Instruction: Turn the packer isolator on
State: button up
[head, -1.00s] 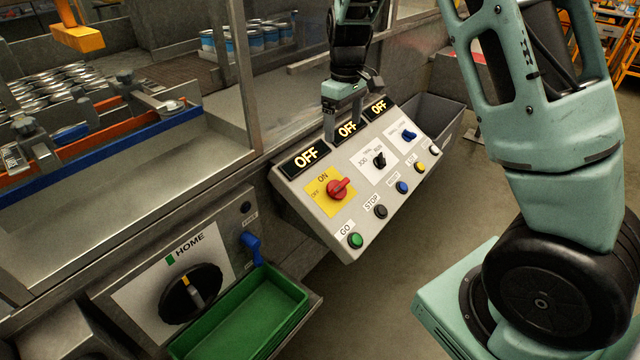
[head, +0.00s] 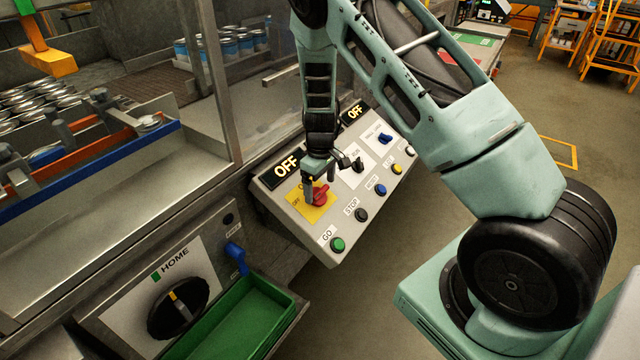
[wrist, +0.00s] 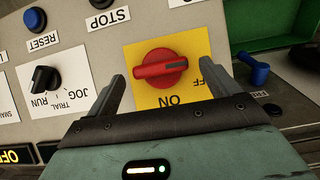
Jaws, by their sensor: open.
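The isolator is a red rotary knob (head: 320,196) on a yellow plate (head: 322,212) at the left of the sloped grey control panel. My gripper (head: 319,184) is at the knob in the head view. In the wrist view my gripper (wrist: 164,72) is open, one finger on each side of the knob, with gaps showing. The depth between fingertips and knob is hard to tell.
A black selector (head: 357,164), a blue selector (head: 384,138) and several push buttons, including green GO (head: 337,244), share the panel. A HOME dial (head: 178,308), a blue handle (head: 236,256) and a green tray (head: 240,318) are at lower left. A glass guard stands behind.

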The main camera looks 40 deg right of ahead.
jog(key=shift+f, duration=0.45)
jog(key=c, duration=1)
